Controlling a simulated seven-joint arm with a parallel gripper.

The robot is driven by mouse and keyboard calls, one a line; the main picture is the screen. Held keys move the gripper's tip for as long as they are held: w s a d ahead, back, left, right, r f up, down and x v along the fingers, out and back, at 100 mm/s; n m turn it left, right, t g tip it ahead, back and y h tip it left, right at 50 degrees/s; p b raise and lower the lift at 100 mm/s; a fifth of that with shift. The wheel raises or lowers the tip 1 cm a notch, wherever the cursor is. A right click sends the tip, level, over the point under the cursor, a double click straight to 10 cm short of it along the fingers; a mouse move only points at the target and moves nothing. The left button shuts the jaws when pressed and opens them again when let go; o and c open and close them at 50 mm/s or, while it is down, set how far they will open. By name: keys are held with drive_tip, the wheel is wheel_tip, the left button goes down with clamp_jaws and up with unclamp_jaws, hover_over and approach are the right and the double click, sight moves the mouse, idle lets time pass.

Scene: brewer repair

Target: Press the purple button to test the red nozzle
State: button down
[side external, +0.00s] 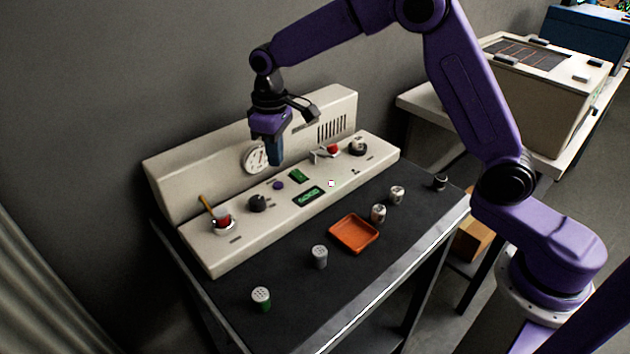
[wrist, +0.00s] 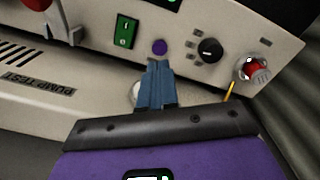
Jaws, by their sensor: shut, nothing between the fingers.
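The purple button (side external: 278,185) is a small round disc on the cream console's top panel. In the wrist view the button (wrist: 159,47) shows just beyond the tips of my gripper (wrist: 157,62). In the side view my gripper (side external: 275,162) points down with its blue fingers shut and empty. It hangs above and behind the button, in front of the round gauge, and looks apart from it. A red nozzle part (side external: 222,221) sits in a pale ring at the console's left end, with a yellow stick beside it. It also shows at the right in the wrist view (wrist: 250,69).
A black knob (side external: 257,203) and a green switch (side external: 299,176) flank the button. A second red part (side external: 333,149) sits at the console's right. An orange tray (side external: 343,246) and several small canisters stand on the dark table. The console's back wall rises behind my gripper.

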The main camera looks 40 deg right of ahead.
drive_tip(key=shift+r, duration=2.3)
drive_tip(key=s+d+r+n, duration=0.1)
drive_tip(key=s+r+n, duration=0.15)
drive_tip(key=s, duration=1.45)
drive_tip(key=s+d+f+n, duration=0.2)
drive_tip(key=s+d, duration=0.3)
drive_tip(key=s, duration=0.4)
drive_tip(key=s+d+f+n, duration=0.2)
drive_tip(key=s+d, duration=0.2)
drive_tip(key=s, duration=0.5)
drive_tip(key=shift+s+d, duration=0.35)
